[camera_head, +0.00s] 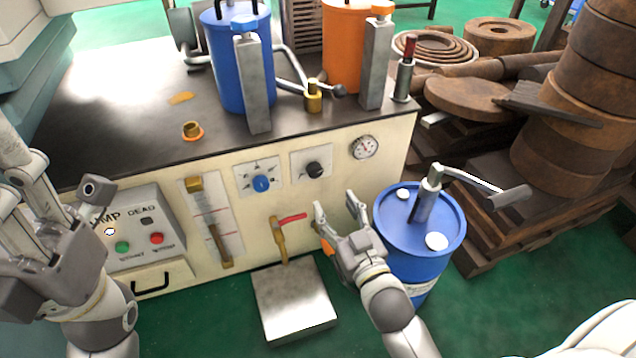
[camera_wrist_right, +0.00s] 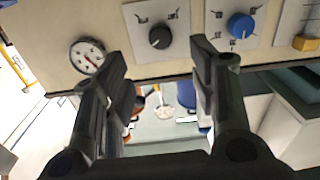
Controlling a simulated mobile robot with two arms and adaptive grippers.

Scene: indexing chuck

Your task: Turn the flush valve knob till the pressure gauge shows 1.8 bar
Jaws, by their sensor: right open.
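The pressure gauge (camera_head: 363,147) is a round white dial at the upper right of the cream front panel. Its needle is visible but the scale is too small to read. It also shows in the right wrist view (camera_wrist_right: 87,56). Left of it are a black knob (camera_head: 314,170) and a blue knob (camera_head: 261,183), each on a light plate. Their labels are unreadable, so I cannot tell which is the flush valve. My right gripper (camera_head: 336,204) is open and empty, below the black knob and apart from it. My left gripper (camera_head: 40,215) is at the left edge, its opening unclear.
A blue drum (camera_head: 422,229) with a hand pump stands close right of my right gripper. A red-handled tap (camera_head: 285,221) is left of it, above a metal plate (camera_head: 293,300). A button box (camera_head: 135,228) is near my left arm. Rusty discs crowd the right.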

